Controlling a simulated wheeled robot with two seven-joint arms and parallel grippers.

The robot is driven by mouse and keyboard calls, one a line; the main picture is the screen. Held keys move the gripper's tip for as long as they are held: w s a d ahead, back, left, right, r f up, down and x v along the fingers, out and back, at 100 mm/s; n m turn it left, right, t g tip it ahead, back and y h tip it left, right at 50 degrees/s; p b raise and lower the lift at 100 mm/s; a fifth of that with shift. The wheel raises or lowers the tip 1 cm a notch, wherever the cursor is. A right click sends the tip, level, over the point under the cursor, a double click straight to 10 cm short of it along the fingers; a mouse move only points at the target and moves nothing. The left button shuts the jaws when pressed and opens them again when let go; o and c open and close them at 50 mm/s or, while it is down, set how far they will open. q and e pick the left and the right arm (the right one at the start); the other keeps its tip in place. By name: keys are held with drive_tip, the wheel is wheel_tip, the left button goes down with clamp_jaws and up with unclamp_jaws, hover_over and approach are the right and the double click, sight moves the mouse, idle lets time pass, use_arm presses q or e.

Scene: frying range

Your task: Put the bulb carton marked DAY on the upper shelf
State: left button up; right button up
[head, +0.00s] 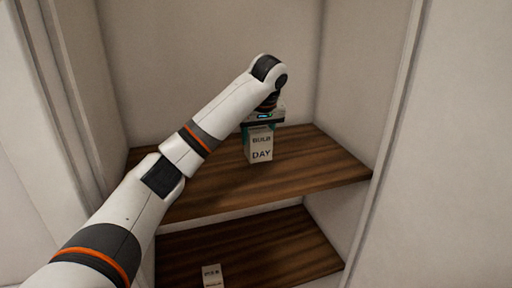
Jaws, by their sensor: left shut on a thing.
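The bulb carton marked DAY (260,149) is a small pale box with dark lettering. It stands upright at the upper shelf (318,165), near the middle of the dark wood board. My left gripper (262,125) comes down from above and is shut on the top of the carton. The carton's base appears to be at the board, but I cannot tell whether it rests fully on it. My right gripper is not in view.
A lower wooden shelf (300,256) lies below. A second pale carton (212,276) stands on it at the front left, its lettering partly cut off. The upper shelf is clear on both sides of the held carton. White side walls close in the recess.

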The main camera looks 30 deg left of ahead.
sight(257, 147)
use_arm(q)
drive_tip(key=f, duration=0.3)
drive_tip(key=shift+w+a+f+p, duration=0.1)
drive_tip(key=shift+a+f+p, duration=0.1)
drive_tip(key=shift+f+p, duration=0.15)
drive_tip(key=shift+d+f, duration=0.1)
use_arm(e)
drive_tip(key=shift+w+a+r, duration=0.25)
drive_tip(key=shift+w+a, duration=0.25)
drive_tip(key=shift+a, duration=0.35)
use_arm(q)
drive_tip(key=o, duration=1)
drive_tip(key=shift+f, duration=0.1)
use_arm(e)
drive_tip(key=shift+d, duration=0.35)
